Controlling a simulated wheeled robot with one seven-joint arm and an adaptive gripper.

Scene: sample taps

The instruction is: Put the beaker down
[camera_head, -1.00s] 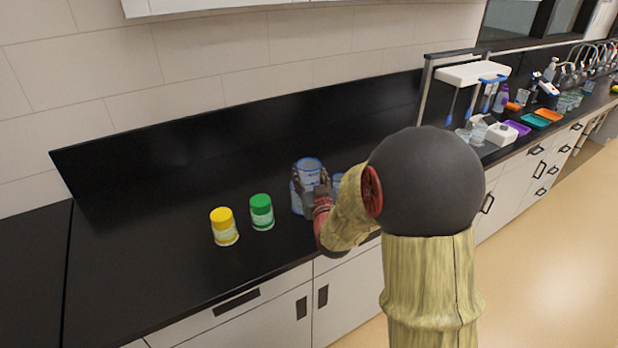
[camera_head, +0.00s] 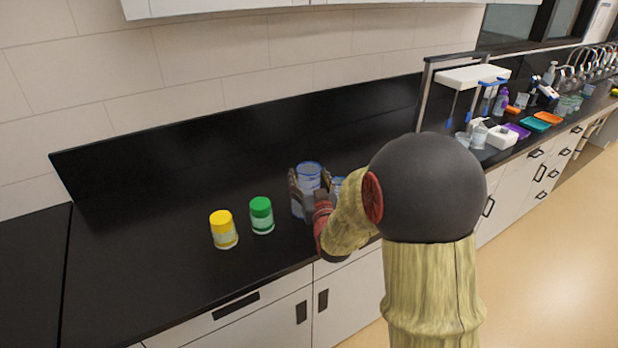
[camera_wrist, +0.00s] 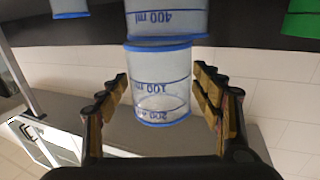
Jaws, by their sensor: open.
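A clear beaker (camera_wrist: 160,88) with blue rim and markings sits between my gripper's fingers, upside down in the wrist view. A larger beaker (camera_wrist: 166,20) marked 400 ml adjoins its base, and the smaller one appears stacked on it. In the head view, the upper beaker (camera_head: 308,180) shows above the lower beaker (camera_head: 298,208), which is partly hidden by my gripper (camera_head: 310,186). In the wrist view my gripper (camera_wrist: 163,98) is open, with a finger on each side of the upper beaker and gaps between.
A yellow-capped jar (camera_head: 223,229) and a green-capped jar (camera_head: 261,215) stand to the left on the black counter (camera_head: 150,270). Another beaker (camera_head: 338,184) is just right of the stack, partly behind my arm. The counter's left part is clear.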

